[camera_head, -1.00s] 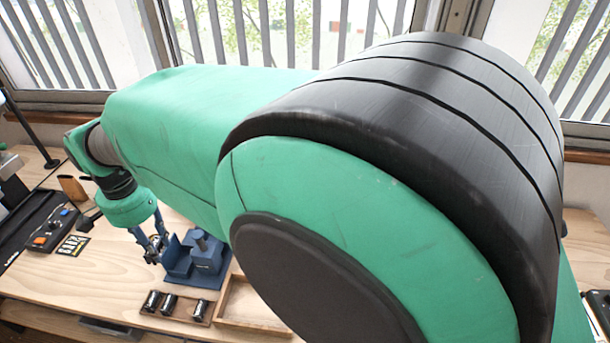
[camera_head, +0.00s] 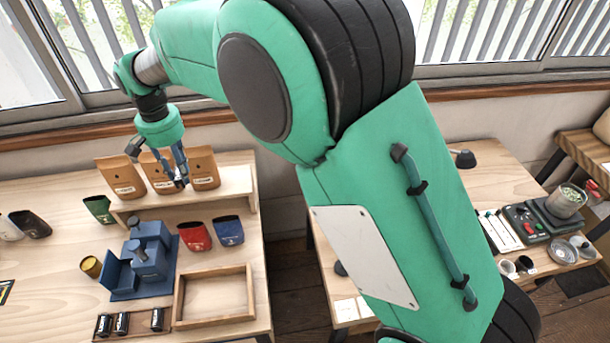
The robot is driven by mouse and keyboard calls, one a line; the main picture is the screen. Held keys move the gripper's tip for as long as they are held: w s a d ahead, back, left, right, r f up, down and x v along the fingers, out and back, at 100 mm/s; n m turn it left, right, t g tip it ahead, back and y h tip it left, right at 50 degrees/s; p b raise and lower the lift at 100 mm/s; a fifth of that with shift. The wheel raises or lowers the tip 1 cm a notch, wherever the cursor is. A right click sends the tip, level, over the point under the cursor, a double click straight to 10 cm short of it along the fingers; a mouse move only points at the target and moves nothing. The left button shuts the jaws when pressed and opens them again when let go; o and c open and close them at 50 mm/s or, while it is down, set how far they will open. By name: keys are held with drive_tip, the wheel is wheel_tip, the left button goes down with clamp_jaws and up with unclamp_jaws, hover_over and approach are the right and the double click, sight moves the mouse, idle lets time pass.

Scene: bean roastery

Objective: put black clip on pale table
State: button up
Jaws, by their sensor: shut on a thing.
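My gripper (camera_head: 181,178) hangs at the upper left, in front of the brown bags on the small wooden riser. Its blue fingers are shut on a small dark thing, which I take to be the black clip; the fingers hide most of it and its outline is unclear. A pale wooden table (camera_head: 60,275) fills the left, below my gripper. Another pale wooden table (camera_head: 497,178) stands at the right, partly hidden by my arm. I cannot tell which of the two is the task's pale table.
A blue stand (camera_head: 148,255), an empty wooden tray (camera_head: 253,295), a red pouch (camera_head: 195,236) and a blue pouch (camera_head: 228,231) occupy the left table. Black cylinders (camera_head: 122,322) sit in a front holder. Scales and cups (camera_head: 508,268) crowd the right table. A floor gap separates the tables.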

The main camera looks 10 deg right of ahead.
drive_tip(key=w+d+n+p, duration=0.1)
drive_tip(key=w+d, duration=0.6)
drive_tip(key=d, duration=0.8)
drive_tip(key=w+d, duration=0.6)
drive_tip(key=d, duration=0.8)
drive_tip(key=w+d+n+p, duration=0.1)
drive_tip(key=w+d, duration=0.6)
drive_tip(key=d, duration=0.8)
drive_tip(key=s+d, duration=0.3)
drive_tip(key=d, duration=1.3)
drive_tip(key=s+d+n+p, duration=0.1)
drive_tip(key=s+d, duration=0.2)
drive_tip(key=d, duration=1.2)
drive_tip(key=s+d, duration=0.3)
drive_tip(key=d, duration=1.3)
wheel_tip(320, 180, down, 31)
drive_tip(key=shift+a, duration=0.15)
drive_tip(key=shift+s+r, duration=0.1)
drive_tip(key=shift+f, duration=3.15)
